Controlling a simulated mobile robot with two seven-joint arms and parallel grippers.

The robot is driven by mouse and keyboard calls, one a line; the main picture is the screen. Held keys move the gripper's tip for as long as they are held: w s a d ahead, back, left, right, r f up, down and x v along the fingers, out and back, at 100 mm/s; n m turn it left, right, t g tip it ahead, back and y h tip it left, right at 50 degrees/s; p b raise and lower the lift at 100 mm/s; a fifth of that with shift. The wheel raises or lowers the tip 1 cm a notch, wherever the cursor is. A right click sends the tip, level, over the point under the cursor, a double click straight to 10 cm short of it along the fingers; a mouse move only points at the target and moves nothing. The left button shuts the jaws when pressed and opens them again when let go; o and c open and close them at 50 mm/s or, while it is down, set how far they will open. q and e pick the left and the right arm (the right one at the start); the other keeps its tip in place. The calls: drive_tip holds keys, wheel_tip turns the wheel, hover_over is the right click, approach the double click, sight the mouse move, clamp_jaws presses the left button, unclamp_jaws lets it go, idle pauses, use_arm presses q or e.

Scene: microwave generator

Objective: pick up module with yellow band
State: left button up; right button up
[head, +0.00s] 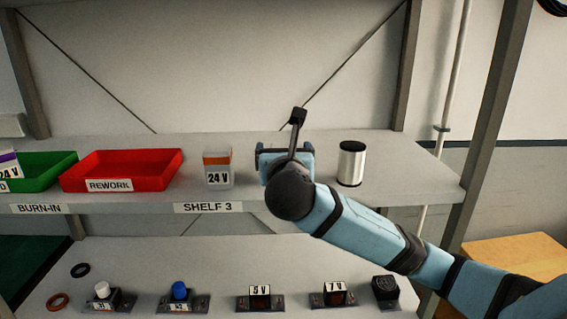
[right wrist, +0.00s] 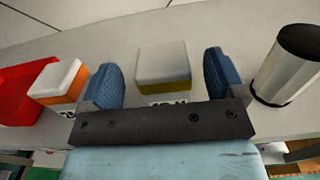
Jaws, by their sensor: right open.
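The module with the yellow band (right wrist: 163,62) shows in the right wrist view. It is a box with a pale grey top and a yellow band below it, upright on the shelf; its front label is mostly covered by my gripper. In the head view it is hidden behind my right gripper (head: 285,155). My right gripper, also in the right wrist view (right wrist: 162,84), is open. Its two blue fingers stand to the left and right of the module, with a visible gap on each side. My left gripper is not in view.
A module with an orange band (head: 217,169) marked 24 V stands left of my gripper. A silver cylinder (head: 351,163) stands to the right. A red REWORK bin (head: 120,170) and a green bin (head: 45,172) are further left. Several labelled devices sit on the lower panel (head: 225,262).

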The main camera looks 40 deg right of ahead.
sight(284, 146)
drive_tip(key=x, duration=0.3)
drive_tip(key=shift+w+d+f, duration=0.1)
drive_tip(key=shift+c, duration=0.4)
drive_tip(key=c, duration=1.1)
drive_tip(key=shift+o, duration=0.2)
drive_tip(key=shift+p, duration=0.3)
